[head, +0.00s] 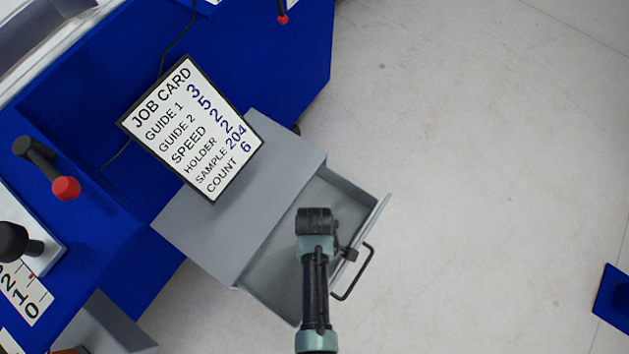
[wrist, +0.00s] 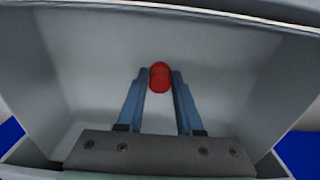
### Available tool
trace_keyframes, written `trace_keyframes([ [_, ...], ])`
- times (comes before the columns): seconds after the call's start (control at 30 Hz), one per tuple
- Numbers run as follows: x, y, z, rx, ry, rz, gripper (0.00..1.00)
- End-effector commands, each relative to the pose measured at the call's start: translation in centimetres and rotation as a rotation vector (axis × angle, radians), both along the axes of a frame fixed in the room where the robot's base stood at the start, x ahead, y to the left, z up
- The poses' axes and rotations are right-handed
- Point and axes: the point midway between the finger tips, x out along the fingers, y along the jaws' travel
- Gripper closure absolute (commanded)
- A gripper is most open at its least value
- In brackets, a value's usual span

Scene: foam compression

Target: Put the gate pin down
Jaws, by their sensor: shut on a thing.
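In the wrist view my gripper (wrist: 159,88) is shut on a small red piece (wrist: 159,77), which I take to be the gate pin. Only its rounded red part shows between the two fingertips; the rest of it is hidden. The gripper points down into the open grey drawer (wrist: 85,75). I cannot tell whether the pin touches the drawer floor. In the head view my arm hangs over the open drawer (head: 345,192), and its links hide the fingers and the pin.
The drawer's black handle (head: 353,272) is at its front right. The grey cabinet top (head: 225,225) carries a job card (head: 192,128). A blue machine body (head: 60,90) with a red-knobbed lever (head: 66,188) stands at left. Open floor (head: 480,180) lies to the right.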

Motion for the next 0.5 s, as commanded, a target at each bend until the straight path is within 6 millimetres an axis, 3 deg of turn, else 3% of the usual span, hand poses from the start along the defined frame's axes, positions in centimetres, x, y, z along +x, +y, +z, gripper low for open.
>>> trace_keyframes([
  [0.03, 0.01, 0.0, -0.25, 0.0, 0.0, 0.0, 1.0],
  [0.07, 0.02, 0.0, -0.26, 0.0, 0.0, 0.0, 0.63],
  [0.2, 0.01, 0.0, -0.18, 0.0, 0.0, 0.0, 0.38],
  [0.5, -0.01, 0.01, -0.11, 0.0, 0.0, 0.0, 0.35],
])
